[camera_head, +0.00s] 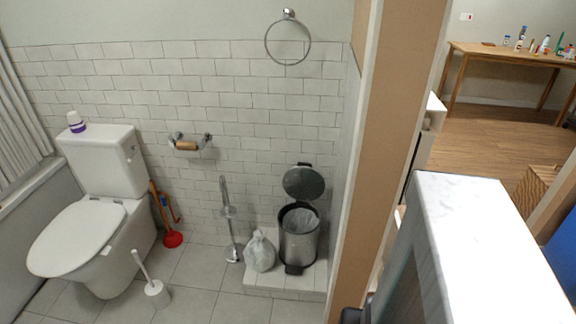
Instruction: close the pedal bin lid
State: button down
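The pedal bin (298,241) is a small steel cylinder with a pale liner inside. It stands upright on a low tiled ledge against the back wall. Its round dark lid (304,182) is open, tipped up and back near the wall. The dark pedal (294,269) is at the bin's front base. My gripper is not in view, and nothing is seen touching the bin or lid.
A tied whitish bag (260,252) sits left of the bin, beside a metal stand (229,222). A toilet (90,232), plunger (172,238) and toilet brush (156,291) are further left. A doorway post (386,130) and marble-topped unit (490,245) stand right. Floor before the ledge is clear.

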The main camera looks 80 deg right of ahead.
aim_at(301, 182)
jog(key=z, duration=0.15)
jog(key=i, duration=0.95)
jog(key=u, duration=0.9)
jog(key=k, duration=0.15)
jog(key=z, duration=3.05)
